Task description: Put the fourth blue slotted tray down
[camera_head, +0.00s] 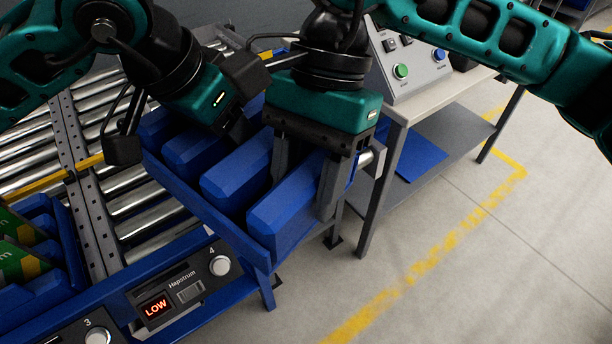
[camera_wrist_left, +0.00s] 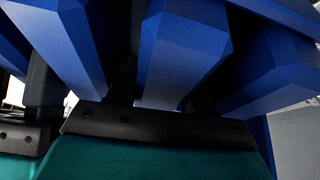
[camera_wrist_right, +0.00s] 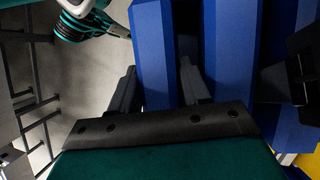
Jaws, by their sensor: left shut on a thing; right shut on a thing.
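A blue slotted tray (camera_head: 262,226) with several thick ridges is between my two grippers, tilted in the head view, at the right end of the roller conveyor (camera_head: 140,205). It holds no boards that I can see. My right gripper (camera_head: 306,175) is shut on its rightmost ridge, one finger on each side; the right wrist view shows this ridge (camera_wrist_right: 152,50) between the fingers. My left gripper (camera_head: 232,128) is shut on the tray farther back; its fingertips are mostly hidden. The ridges (camera_wrist_left: 182,50) fill the left wrist view. I cannot tell whether the tray touches the rollers.
Another blue tray (camera_head: 68,238) with green boards (camera_head: 22,262) stands at the left. A panel marked 4 (camera_head: 185,285) with a red LOW display is at the conveyor's front. A table (camera_head: 425,100) with a control box (camera_head: 408,62) stands behind right. The floor at right is clear.

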